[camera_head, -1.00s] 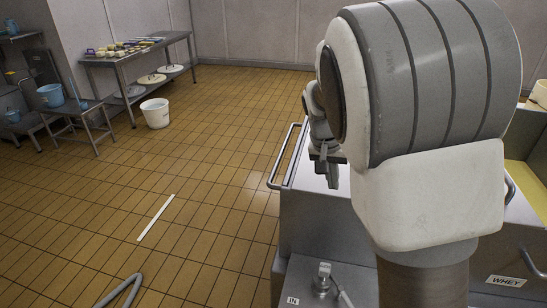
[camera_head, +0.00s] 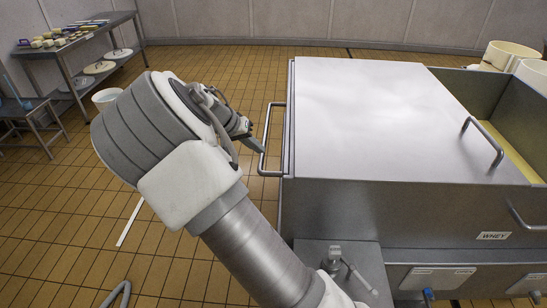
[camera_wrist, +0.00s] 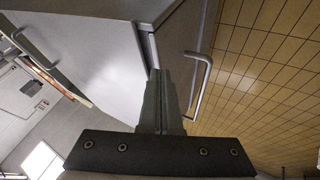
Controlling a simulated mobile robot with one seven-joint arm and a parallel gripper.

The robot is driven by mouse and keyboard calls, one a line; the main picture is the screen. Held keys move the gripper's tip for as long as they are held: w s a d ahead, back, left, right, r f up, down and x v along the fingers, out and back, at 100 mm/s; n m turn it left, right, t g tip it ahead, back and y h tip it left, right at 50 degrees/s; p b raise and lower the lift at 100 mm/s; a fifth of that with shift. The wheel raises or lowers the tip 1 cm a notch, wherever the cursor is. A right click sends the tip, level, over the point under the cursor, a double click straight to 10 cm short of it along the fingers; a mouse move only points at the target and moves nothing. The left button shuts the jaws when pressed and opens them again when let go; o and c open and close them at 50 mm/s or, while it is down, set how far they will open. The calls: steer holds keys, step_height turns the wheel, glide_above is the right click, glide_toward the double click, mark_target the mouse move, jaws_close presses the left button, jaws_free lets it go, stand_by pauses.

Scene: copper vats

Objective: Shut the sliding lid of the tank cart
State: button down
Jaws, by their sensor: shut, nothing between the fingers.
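The tank cart (camera_head: 400,215) is a grey steel box with a label reading WHEY. Its flat steel lid (camera_head: 375,100) covers the left and middle part of the top. A bar handle (camera_head: 482,142) stands near the lid's right edge. Right of it the tank is open, with yellowish contents (camera_head: 522,158) showing. My gripper (camera_head: 258,148) is shut and empty at the cart's left end, beside the looped end handle (camera_head: 268,165). In the wrist view my shut fingers (camera_wrist: 162,75) point at the cart's left edge, with the looped handle (camera_wrist: 201,85) just right of them. Contact cannot be told.
Pale tubs (camera_head: 508,55) stand behind the cart at the right. A steel table (camera_head: 85,42) with small items stands at the back left, with a white bucket (camera_head: 105,98) near it. A hose (camera_head: 118,292) lies on the tiled floor. The floor left of the cart is mostly free.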

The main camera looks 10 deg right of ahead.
glide_toward(293, 166)
step_height(293, 166, down, 4)
steer(key=w+a, duration=0.1)
steer(key=w, duration=0.1)
steer(key=shift+s+d+p, duration=0.2)
steer(key=shift+s+d, duration=0.05)
steer(key=shift+d, duration=0.65)
steer(key=shift+s+d+p, duration=0.15)
steer(key=shift+s+d, duration=0.1)
steer(key=shift+d, duration=0.65)
